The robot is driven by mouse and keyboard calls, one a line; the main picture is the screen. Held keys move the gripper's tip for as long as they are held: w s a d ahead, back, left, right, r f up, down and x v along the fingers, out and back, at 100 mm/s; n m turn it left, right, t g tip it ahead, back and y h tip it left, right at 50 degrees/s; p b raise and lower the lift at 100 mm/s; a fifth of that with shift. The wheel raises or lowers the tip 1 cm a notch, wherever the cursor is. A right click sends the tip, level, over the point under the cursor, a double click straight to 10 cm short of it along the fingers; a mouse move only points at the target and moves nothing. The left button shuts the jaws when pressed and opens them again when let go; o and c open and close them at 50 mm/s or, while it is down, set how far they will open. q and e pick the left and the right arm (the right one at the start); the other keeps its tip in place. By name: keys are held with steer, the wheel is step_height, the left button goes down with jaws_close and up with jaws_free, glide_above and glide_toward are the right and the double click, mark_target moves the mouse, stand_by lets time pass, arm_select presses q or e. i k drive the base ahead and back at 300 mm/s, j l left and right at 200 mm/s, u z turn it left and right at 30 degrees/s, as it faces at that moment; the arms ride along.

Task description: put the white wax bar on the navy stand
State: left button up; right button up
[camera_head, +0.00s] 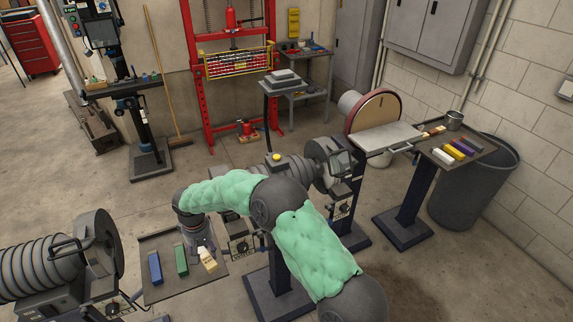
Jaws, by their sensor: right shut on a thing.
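My right gripper (203,249) reaches down over the left tray (208,287). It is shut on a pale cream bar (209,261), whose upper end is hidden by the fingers. I cannot tell whether the bar still touches the tray. A blue bar (154,267) and a green bar (181,260) lie to the left of it. A white bar (441,156) lies at the left of a row on the right-hand stand, which has a navy post (415,195) and a brown top. Which pale bar is the wax one is unclear. My left gripper is out of view.
Yellow, purple and brown bars (454,152) and a metal cup (454,120) share the right-hand top. A disc sander (376,112) stands left of it, a dark bin (470,185) behind. A ribbed machine (45,270) stands close left of the left tray.

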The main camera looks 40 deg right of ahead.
mark_target(478, 142)
steer(key=k+j+u, duration=0.15)
steer(key=k+u, duration=0.2)
steer(key=k, duration=0.3)
steer(key=l+u, duration=0.15)
steer(key=u, duration=1.65)
steer(key=k+l+u, duration=0.1)
steer(key=k+l, duration=0.25)
steer(key=k+l+u, duration=0.1)
steer(key=k+l, duration=0.25)
steer(key=k, duration=0.25)
steer(key=k+l+u, duration=0.1)
steer(key=k+l, duration=0.2)
steer(key=k, duration=0.2)
steer(key=k+j+u, duration=0.2)
steer(key=k, duration=1.5)
steer(key=k+l, duration=0.1)
steer(key=k, duration=0.35)
steer(key=k+l, duration=0.1)
steer(key=k, duration=0.4)
steer(key=k+l+z, duration=0.1)
steer(key=k, duration=0.35)
steer(key=z, duration=1.85)
